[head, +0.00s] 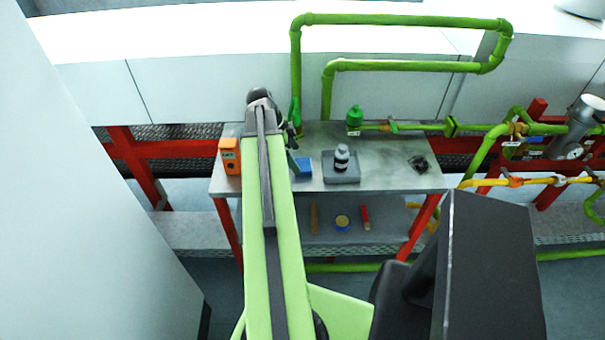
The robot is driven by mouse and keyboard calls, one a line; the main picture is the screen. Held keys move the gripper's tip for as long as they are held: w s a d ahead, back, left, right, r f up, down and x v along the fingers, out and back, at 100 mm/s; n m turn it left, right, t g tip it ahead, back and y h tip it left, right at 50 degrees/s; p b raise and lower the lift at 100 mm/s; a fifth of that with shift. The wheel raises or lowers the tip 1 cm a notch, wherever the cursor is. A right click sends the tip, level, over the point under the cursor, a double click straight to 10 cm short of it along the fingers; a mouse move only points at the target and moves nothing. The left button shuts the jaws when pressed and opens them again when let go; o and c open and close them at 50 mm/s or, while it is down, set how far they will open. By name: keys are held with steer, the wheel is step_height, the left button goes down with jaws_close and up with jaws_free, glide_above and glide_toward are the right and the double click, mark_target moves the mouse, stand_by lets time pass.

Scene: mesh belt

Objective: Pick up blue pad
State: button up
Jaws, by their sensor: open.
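The blue pad (304,167) lies on the grey metal table (390,160), just right of my arm. Its left side is partly covered by a dark part at my arm's end. My gripper (294,148) hangs from the arm's far end, close to the pad's left and back side. It is open and nothing shows between its jaws. It is small and mostly hidden behind the arm, so I cannot tell whether it touches the pad.
Right of the pad, a grey tray (341,178) holds a dark and white bottle (341,157). An orange device (229,156) stands left of my arm. A dark object (420,164) lies at right. Green pipes (400,21) rise behind; a lower shelf (385,238) holds small items.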

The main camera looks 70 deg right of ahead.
mark_target(300, 164)
steer(key=b+x, duration=0.5)
steer(key=shift+d+f, duration=0.1)
steer(key=shift+f, duration=0.1)
steer(key=shift+r, duration=0.2)
steer(key=shift+w, duration=0.1)
steer(key=c, duration=1.4)
